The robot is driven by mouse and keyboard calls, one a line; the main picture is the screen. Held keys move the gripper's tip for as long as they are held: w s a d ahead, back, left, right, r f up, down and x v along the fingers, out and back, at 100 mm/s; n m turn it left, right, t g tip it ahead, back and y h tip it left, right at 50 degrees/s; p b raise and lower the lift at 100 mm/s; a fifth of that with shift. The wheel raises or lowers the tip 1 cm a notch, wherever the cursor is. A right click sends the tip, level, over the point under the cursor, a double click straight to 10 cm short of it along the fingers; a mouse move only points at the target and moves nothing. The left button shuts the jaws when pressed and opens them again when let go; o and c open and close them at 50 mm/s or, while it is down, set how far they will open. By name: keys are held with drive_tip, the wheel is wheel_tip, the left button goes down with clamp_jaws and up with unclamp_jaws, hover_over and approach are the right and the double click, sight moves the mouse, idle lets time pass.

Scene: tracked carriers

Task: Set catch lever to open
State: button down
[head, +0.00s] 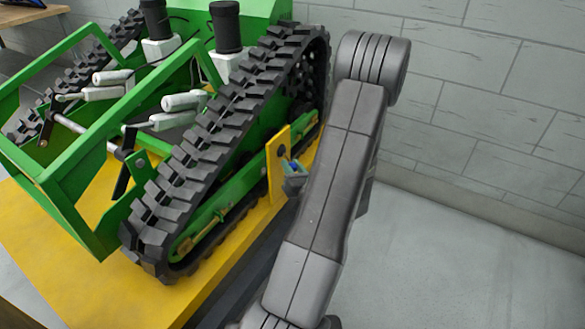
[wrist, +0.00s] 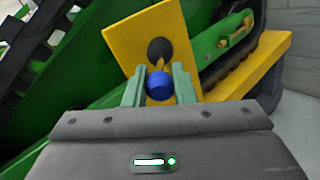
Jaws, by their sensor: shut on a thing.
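The catch lever has a blue knob (wrist: 160,87) at the lower end of a short arm. It hangs below a dark round pivot (wrist: 160,50) on a tilted yellow plate (wrist: 145,30). My gripper (wrist: 159,76) has its two pale green fingers on either side of the knob and is shut on it. In the head view, the yellow plate (head: 277,172) stands on the near side of the green tracked carrier (head: 124,87). My gripper (head: 293,170) is small there, right beside the plate. My arm hides the area to its right, and the lever is too small to read there.
The black rubber track (head: 225,125) runs close to the left of the plate. A yellow platform (head: 95,270) lies under the carrier. A grey block wall (head: 490,85) stands behind, with clear floor (head: 465,260) to the right.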

drive_tip(key=c, duration=1.2)
unclamp_jaws()
drive_tip(key=p+v, duration=0.1)
drive_tip(key=v, duration=1.3)
drive_tip(key=shift+p, duration=0.35)
drive_tip(key=shift+w, duration=0.1)
drive_tip(key=b+x, duration=0.1)
drive_tip(key=x, duration=1.3)
drive_tip(key=shift+b, duration=0.35)
